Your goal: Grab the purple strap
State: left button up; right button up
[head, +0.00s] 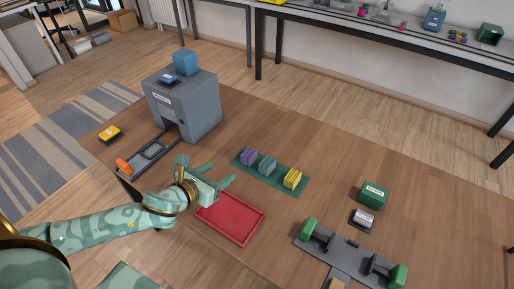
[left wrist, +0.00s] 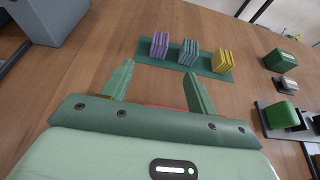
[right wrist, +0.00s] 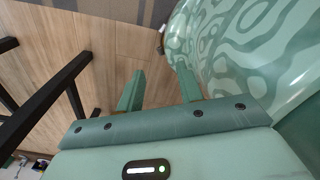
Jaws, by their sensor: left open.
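The purple strap (head: 249,157) is a small folded bundle at the left end of a green mat (head: 266,183). It also shows in the left wrist view (left wrist: 159,46), beyond my fingers. A teal bundle (head: 267,166) and a yellow bundle (head: 292,179) sit to its right on the same mat.
A grey box machine (head: 197,105) with a blue block (head: 185,63) on top stands at the back left. A grey fixture with green clamps (head: 309,228) is at the front right, near a green box (head: 372,195).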

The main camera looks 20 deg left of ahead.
aim_at(245, 158)
pick_arm(q)
jog(key=b+x, duration=0.3)
jog(key=x, duration=0.7)
jog(key=shift+w+d+f, duration=0.1)
jog(key=shift+w, duration=0.15)
jog(key=shift+w+f, duration=0.2)
jog(key=shift+w, duration=0.25)
jog(key=b+x, duration=0.1)
jog(key=x, duration=0.1)
jog(key=b+x, duration=0.1)
jog(key=x, duration=0.1)
jog(key=shift+s+d+f+b, duration=0.1)
jog(key=shift+s+f+b, duration=0.05)
jog(key=shift+f+b, duration=0.15)
jog(key=shift+w+f, duration=0.1)
jog(key=shift+w, duration=0.3)
jog(key=shift+c, duration=0.6)
jog(key=c, duration=1)
pick_arm(e)
notch_tip(245, 158, down, 6)
jog(key=s, duration=0.2)
jog(key=shift+s+d+r+g, duration=0.15)
jog(key=shift+s+r+g, duration=0.1)
jog(key=shift+s+g, duration=0.05)
